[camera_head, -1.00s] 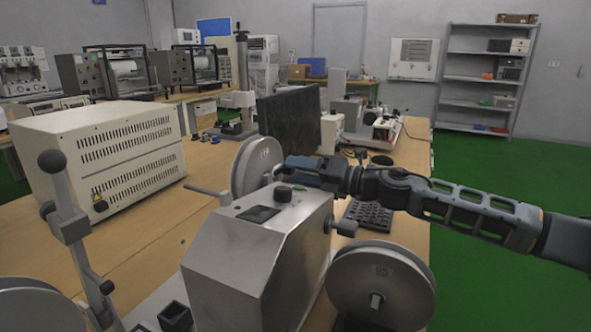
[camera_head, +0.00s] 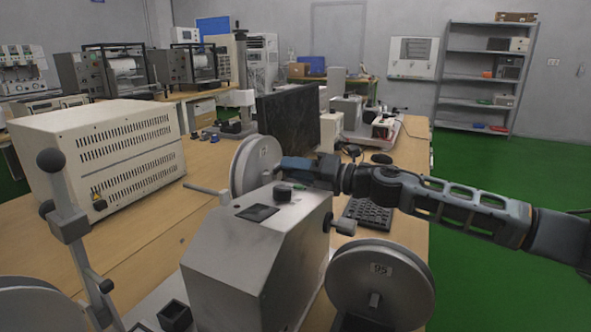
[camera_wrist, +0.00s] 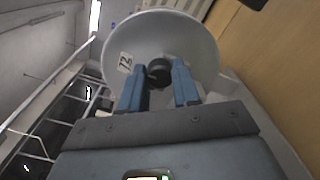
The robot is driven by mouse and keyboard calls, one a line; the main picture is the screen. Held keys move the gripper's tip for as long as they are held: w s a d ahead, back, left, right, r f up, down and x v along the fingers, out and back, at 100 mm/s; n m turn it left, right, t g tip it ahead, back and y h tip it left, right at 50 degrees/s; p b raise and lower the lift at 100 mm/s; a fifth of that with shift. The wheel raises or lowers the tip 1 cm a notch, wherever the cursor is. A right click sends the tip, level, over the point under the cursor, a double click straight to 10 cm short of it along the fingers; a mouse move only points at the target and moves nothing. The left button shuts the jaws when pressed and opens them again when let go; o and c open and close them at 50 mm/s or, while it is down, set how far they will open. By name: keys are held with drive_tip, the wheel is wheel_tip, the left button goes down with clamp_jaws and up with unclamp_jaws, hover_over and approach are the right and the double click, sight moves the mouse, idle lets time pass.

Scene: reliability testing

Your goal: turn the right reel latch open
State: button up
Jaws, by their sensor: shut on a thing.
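My gripper (camera_head: 284,163) reaches from the right to the far grey reel (camera_head: 250,165), behind the metal machine body (camera_head: 260,245). In the wrist view, the blue fingers of my gripper (camera_wrist: 160,82) are on either side of a dark round latch (camera_wrist: 158,70) at the reel's centre and are shut on it. The pale reel (camera_wrist: 190,35) fills the view behind them and carries a numbered label. In the head view the fingers hide the latch. A second reel (camera_head: 375,262), marked 95, is at the near right with a small grey latch (camera_head: 374,300) at its hub.
A small knob (camera_head: 344,227) sticks out of the machine's right side, below my arm. A dark monitor (camera_head: 288,120) and a keyboard (camera_head: 368,214) are close by on the bench. A large beige box (camera_head: 100,155) stands at the left.

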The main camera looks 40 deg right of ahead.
drive_tip(key=shift+m+p, duration=0.4)
drive_tip(key=shift+c, duration=0.3)
drive_tip(key=m+p, duration=1.1)
drive_tip(key=m, duration=0.6)
drive_tip(key=shift+f, duration=0.1)
idle(0.3)
drive_tip(key=o, duration=1.1)
drive_tip(key=shift+c, duration=0.2)
drive_tip(key=shift+s, duration=0.1)
